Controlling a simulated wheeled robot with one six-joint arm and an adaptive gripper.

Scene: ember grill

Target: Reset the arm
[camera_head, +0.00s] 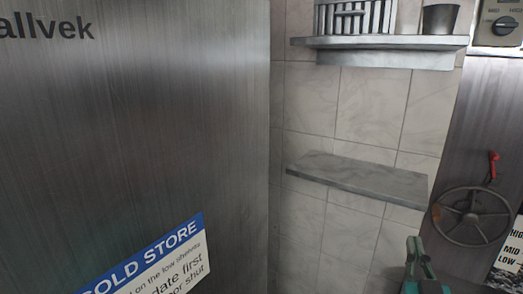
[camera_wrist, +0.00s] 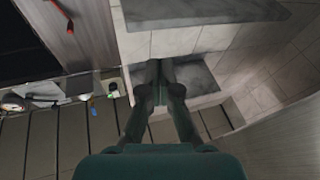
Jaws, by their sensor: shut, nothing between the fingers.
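My gripper (camera_wrist: 160,72) is dark green and shows in the middle of the wrist view. Its fingers are close together at the tips, with nothing between them. A small part of my arm's green end shows at the lower right of the head view (camera_head: 420,270), below the grey stone shelf (camera_head: 360,180). The gripper is in free air and touches nothing that I can make out.
A large steel cold store door (camera_head: 130,120) with a blue and white sign (camera_head: 150,265) fills the left. An upper shelf (camera_head: 385,42) holds a rack (camera_head: 355,16) and a dark cup (camera_head: 440,18). A handwheel (camera_head: 472,216) and red lever (camera_head: 493,165) are at right.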

